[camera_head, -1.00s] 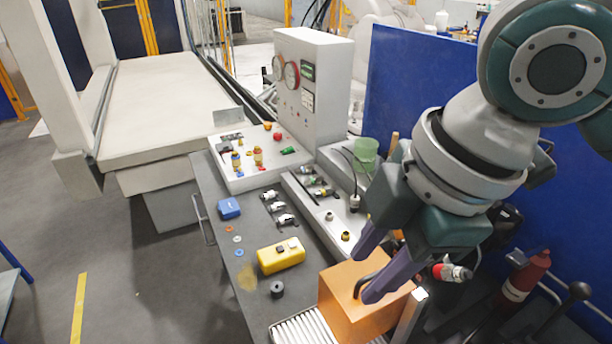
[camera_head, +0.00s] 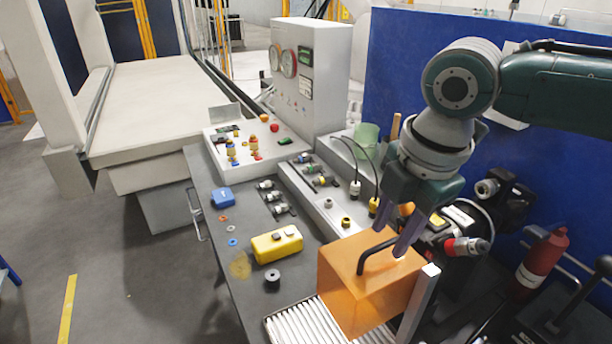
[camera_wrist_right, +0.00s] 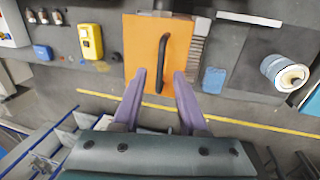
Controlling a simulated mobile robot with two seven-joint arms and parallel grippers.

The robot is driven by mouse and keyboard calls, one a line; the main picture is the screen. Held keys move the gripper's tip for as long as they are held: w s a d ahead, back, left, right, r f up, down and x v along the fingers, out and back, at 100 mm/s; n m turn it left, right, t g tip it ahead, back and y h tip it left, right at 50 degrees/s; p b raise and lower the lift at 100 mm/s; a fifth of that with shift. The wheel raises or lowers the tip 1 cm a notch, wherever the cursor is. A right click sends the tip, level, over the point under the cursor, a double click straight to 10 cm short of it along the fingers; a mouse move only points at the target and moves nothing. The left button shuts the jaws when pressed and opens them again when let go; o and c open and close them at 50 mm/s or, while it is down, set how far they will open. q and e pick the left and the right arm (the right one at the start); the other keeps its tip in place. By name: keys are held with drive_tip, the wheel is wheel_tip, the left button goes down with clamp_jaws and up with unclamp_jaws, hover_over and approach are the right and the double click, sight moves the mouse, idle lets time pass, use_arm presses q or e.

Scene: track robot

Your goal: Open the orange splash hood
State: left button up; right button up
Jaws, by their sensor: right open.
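The orange splash hood (camera_head: 345,292) is a box over the right end of the grey bench, with a black bar handle on top. It looks closed over the ribbed white tray. In the head view my right gripper (camera_head: 403,250) points down at the handle (camera_head: 372,256), close to its far end; I cannot tell if they touch. In the right wrist view the hood (camera_wrist_right: 178,45) and handle (camera_wrist_right: 162,62) lie ahead, and the open purple fingers (camera_wrist_right: 158,82) stand on either side of the handle's near end. My left gripper is not in view.
A yellow box (camera_head: 277,244), a black ring (camera_head: 272,275) and a blue box (camera_head: 222,197) lie on the bench. A grey post (camera_head: 418,302) stands beside the hood. A red bottle (camera_head: 541,264) and a blue panel (camera_head: 430,60) are to the right.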

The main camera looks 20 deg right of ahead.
drive_tip(key=shift+f, duration=0.45)
drive_tip(key=shift+c, duration=0.3)
clamp_jaws()
idle(0.9)
